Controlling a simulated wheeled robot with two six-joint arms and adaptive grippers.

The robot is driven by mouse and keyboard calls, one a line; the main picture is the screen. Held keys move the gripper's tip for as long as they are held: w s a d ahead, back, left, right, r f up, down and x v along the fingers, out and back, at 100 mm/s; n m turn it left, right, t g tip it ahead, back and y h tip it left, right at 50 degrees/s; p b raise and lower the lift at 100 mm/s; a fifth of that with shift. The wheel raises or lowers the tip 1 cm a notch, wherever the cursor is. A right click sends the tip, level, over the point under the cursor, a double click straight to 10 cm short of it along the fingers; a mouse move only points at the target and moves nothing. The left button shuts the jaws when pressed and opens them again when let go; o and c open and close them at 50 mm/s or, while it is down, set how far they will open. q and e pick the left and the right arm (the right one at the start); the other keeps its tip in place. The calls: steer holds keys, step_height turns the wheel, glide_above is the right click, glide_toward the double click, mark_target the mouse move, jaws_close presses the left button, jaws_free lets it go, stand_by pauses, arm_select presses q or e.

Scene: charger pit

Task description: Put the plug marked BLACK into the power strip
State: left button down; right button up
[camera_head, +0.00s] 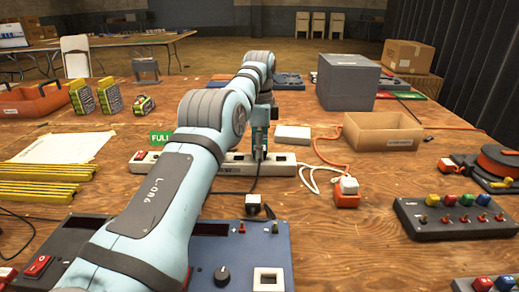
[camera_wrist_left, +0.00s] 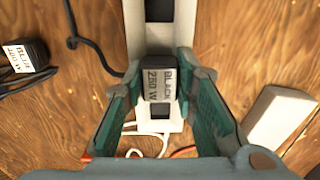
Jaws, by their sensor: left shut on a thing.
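The plug marked BLACK 250 W (camera_wrist_left: 159,86) is between the fingers of my left gripper (camera_wrist_left: 158,75) in the left wrist view, label facing the camera. The white power strip (camera_head: 285,168) lies across the table in the head view. It also shows behind the plug in the left wrist view (camera_wrist_left: 133,42). My left gripper (camera_head: 258,142) points down over the strip, shut on the plug. The plug is over or at the strip; I cannot tell whether its pins are in a socket. My right gripper is not in view.
A second dark plug, its label seeming to read BLUE (camera_wrist_left: 26,57), lies beside the strip. A green FULL sign (camera_head: 161,137) stands behind the strip. A cardboard box (camera_head: 382,133) and an orange block with a white plug (camera_head: 347,198) are to the right. A control panel (camera_head: 250,250) is in front.

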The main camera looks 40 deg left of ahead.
arm_select(q)
steer(key=shift+f, duration=0.2)
stand_by(0.6)
steer(key=c, duration=1.2)
jaws_free()
steer(key=o, duration=0.3)
